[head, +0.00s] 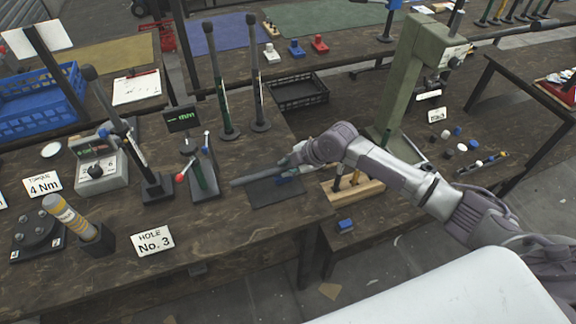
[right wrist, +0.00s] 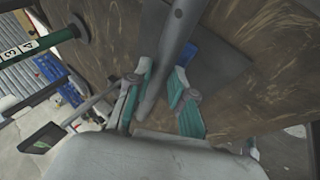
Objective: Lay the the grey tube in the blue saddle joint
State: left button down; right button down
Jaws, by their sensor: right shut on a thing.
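The grey tube (head: 252,179) is a plain rod lying nearly level above a dark mat. In the right wrist view the tube (right wrist: 172,55) runs between the teal-padded fingers. My right gripper (head: 290,166) is shut on it near its right part; the gripper also shows in the right wrist view (right wrist: 158,95). The blue saddle joint (head: 284,180) shows only in part, just under the fingers. In the right wrist view its blue part (right wrist: 188,53) is right beside the tube. I cannot tell whether the tube touches it. My left gripper is not in view.
The dark mat (head: 268,194) lies near the bench's right edge. A wooden block (head: 350,190) and a green press (head: 405,80) stand to the right.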

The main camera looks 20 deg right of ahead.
pick_arm(q)
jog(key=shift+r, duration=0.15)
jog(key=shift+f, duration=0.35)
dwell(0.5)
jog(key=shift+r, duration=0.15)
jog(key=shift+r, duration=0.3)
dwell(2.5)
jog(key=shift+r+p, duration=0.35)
jog(key=shift+p, duration=0.2)
dwell(2.2)
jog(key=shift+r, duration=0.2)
dwell(0.5)
